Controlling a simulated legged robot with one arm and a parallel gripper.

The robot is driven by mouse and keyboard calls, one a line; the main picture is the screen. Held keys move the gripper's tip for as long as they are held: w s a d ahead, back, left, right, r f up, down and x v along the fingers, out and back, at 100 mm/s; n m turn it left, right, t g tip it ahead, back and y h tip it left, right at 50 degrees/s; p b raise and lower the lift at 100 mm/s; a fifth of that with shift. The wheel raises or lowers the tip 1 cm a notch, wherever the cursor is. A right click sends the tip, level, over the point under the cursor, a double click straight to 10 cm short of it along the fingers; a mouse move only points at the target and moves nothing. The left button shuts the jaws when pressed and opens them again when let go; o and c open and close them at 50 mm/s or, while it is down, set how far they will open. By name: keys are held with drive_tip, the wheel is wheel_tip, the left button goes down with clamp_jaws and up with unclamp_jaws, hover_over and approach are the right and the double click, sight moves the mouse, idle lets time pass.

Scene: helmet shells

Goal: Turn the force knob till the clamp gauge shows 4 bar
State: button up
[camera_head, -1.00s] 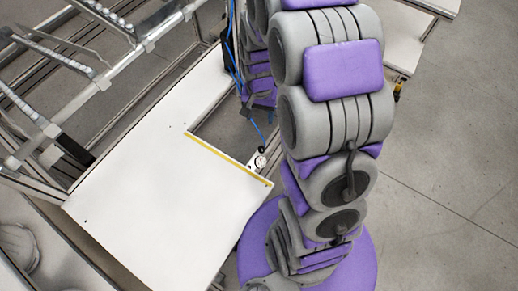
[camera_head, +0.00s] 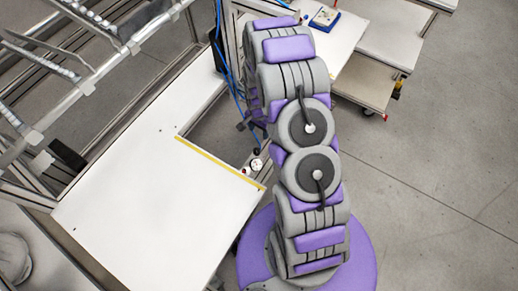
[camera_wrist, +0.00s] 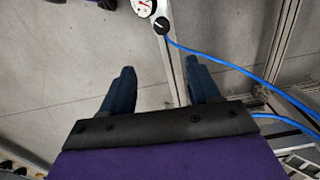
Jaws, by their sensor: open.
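The clamp gauge (camera_wrist: 143,7) is a white dial with a red mark, cut by the top edge of the wrist view; its reading cannot be made out. It also shows small beside the table's notch in the head view (camera_head: 256,164). The force knob (camera_wrist: 161,25) is black with a white line, just below and right of the gauge in the wrist view. It shows as a dark dot in the head view (camera_head: 257,151). My gripper (camera_wrist: 156,75) is open and empty, its two dark fingers apart; the knob lies beyond the fingertips, not between them.
A blue hose (camera_wrist: 230,66) runs from near the knob to the right. A white table (camera_head: 140,215) with a yellow strip (camera_head: 215,160) lies left of my arm. A metal rail frame (camera_head: 90,85) stands at upper left. Open floor (camera_head: 440,170) lies to the right.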

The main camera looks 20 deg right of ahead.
drive_tip(key=b, duration=0.2)
approach(257, 151)
drive_tip(key=f+b, duration=0.1)
drive_tip(key=f, duration=0.7)
drive_tip(key=shift+w+d+b, duration=0.15)
drive_tip(key=shift+d+b, duration=0.05)
drive_tip(key=shift+b, duration=0.15)
drive_tip(key=shift+a+f, duration=0.55)
drive_tip(key=shift+a, duration=0.1)
drive_tip(key=shift+d, duration=0.4)
drive_tip(key=shift+c, duration=0.2)
drive_tip(key=shift+d, duration=0.2)
drive_tip(key=c, duration=0.3)
drive_tip(key=shift+a, duration=0.3)
drive_tip(key=c, duration=0.7)
